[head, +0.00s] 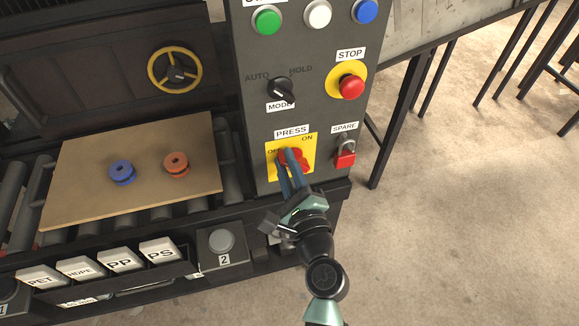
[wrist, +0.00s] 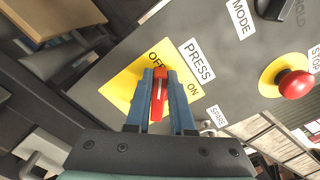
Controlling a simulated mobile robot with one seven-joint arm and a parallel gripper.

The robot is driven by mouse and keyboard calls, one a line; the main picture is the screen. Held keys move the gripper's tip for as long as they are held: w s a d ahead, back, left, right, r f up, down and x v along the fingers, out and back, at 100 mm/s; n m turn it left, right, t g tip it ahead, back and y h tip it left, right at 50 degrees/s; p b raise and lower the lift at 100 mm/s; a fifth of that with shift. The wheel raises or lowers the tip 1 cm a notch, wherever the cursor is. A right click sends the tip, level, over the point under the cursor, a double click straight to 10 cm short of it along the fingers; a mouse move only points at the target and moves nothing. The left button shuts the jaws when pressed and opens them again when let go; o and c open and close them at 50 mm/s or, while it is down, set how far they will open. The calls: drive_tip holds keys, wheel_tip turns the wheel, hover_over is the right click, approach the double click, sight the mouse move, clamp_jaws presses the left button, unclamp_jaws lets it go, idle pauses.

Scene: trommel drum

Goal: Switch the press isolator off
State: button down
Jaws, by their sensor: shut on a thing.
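The press isolator is a red rotary handle (head: 303,160) on a yellow plate (head: 309,147) under the PRESS label (head: 292,131). OFF is printed at the plate's upper left and ON at its upper right. My gripper (head: 287,153) is on the handle, with its blue fingers hiding part of it in the head view. In the wrist view the two fingers (wrist: 161,76) are shut on either side of the red handle (wrist: 158,98), which has a white line along it. The handle's exact setting is hard to tell; its visible end lies near the OFF print.
A red padlocked SPARE switch (head: 345,158) is close on the right. Above are a red STOP button (head: 352,86) on yellow and a black MODE knob (head: 281,91). On the left, a board (head: 90,160) on rollers carries a blue and an orange spool.

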drive_tip(key=shift+s+a+f+n+b, duration=0.1)
drive_tip(key=shift+f+n+b, duration=0.25)
drive_tip(key=shift+n+b, duration=0.85)
drive_tip(key=shift+a+f+n+b, duration=0.1)
drive_tip(key=shift+f+n+b, duration=0.2)
drive_tip(key=shift+n+b, duration=0.9)
drive_tip(key=shift+s+a+f+n+b, duration=0.1)
drive_tip(key=shift+f+n+b, duration=0.4)
drive_tip(key=shift+n, duration=1.3)
drive_tip(key=shift+r, duration=0.15)
drive_tip(key=c, duration=0.8)
unclamp_jaws()
drive_tip(key=shift+w, duration=0.1)
drive_tip(key=b+v, duration=0.1)
drive_tip(key=v, duration=1.2)
drive_tip(key=shift+r, duration=0.1)
